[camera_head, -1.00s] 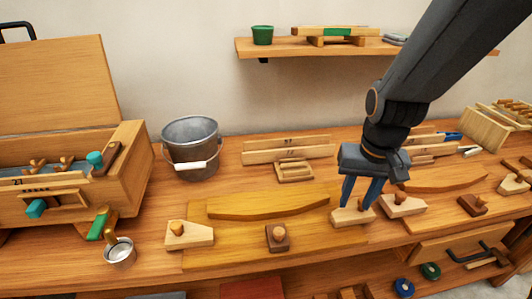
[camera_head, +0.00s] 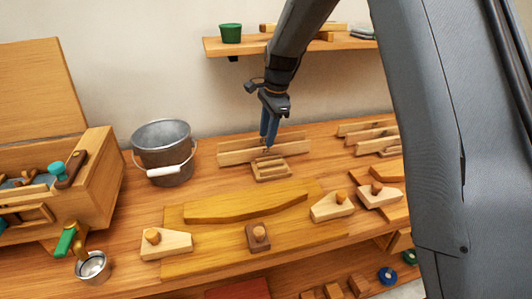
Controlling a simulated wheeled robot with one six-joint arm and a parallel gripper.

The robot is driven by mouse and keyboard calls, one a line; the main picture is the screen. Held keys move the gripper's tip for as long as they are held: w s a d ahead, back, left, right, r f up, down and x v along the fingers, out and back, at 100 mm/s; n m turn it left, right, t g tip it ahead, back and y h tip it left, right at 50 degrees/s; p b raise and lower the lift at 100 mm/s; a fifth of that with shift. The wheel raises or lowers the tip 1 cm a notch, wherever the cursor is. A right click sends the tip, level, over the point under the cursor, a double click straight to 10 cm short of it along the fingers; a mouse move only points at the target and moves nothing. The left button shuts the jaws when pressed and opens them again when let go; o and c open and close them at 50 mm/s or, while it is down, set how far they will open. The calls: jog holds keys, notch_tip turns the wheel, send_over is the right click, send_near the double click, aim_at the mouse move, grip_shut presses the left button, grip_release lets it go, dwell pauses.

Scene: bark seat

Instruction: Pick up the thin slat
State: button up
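My gripper (camera_head: 268,145) points down over the upright slats at the back of the bench. Its blue fingers show nearly one behind the other, so the gap between them is hard to judge. The fingertips are at the top edge of the front slat (camera_head: 237,155), just behind a small ridged wooden block (camera_head: 271,169). A second pale slat (camera_head: 228,142) stands behind the front one. I cannot tell which of them is the thin slat, or whether the fingers touch either. More upright slats (camera_head: 366,130) stand farther right.
A grey bucket (camera_head: 161,141) stands left of the slats, with an open wooden chest (camera_head: 95,177) beyond it. In front lie a curved board (camera_head: 245,207) and several knobbed blocks (camera_head: 165,243). A wall shelf (camera_head: 217,48) is above. My arm hides the right side.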

aim_at(266, 153)
jog(key=f+p, duration=0.1)
jog(key=f, duration=0.1)
jog(key=w+f+p, duration=0.1)
jog(key=shift+f, duration=1)
jog(key=shift+c, duration=0.4)
grip_shut()
